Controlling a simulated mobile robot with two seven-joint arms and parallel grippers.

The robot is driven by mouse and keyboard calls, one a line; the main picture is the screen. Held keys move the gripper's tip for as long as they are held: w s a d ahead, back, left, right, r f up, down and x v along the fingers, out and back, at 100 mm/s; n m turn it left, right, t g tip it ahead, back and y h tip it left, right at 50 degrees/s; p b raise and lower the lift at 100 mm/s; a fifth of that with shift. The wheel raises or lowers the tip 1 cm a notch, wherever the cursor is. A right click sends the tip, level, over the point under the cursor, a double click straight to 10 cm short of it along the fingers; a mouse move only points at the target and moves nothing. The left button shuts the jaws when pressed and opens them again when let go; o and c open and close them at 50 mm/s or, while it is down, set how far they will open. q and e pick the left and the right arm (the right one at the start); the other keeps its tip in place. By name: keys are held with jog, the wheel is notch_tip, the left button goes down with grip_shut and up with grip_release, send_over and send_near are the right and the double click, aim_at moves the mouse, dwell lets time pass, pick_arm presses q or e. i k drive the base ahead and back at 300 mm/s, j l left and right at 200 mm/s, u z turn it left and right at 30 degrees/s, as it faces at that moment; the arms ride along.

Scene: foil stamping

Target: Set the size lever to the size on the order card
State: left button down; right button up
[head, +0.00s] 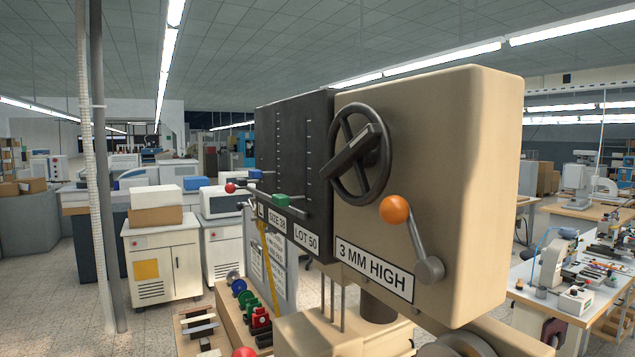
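A beige stamping machine (440,190) stands close in front of me. Its dark front panel (290,150) carries vertical scales and levers. One has a green handle (281,200), one a red ball (230,188), one a blue end (255,174). Under the panel are plates reading "SIZE 38" (277,222) and "LOT 50" (306,238). I cannot tell for sure which lever sets the size. The scale markings are too small to read. A sheet with small print (275,255) hangs below; whether it is the order card is unclear. Neither gripper is in view.
On the machine's side are a black handwheel (346,190), an orange-ball crank (394,209) and a plate reading "3 MM HIGH" (373,275). A wooden rack (235,310) with coloured rolls stands below left. A white cabinet (162,258) is behind; a workbench (560,300) is at right.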

aim_at(255, 173)
jog(key=i+j+z, duration=0.15)
jog(key=j, duration=0.95)
jog(key=i+j+z, duration=0.2)
jog(key=j, duration=0.95)
jog(key=i+j+z, duration=0.15)
jog(key=j, duration=0.95)
jog(key=k, duration=0.05)
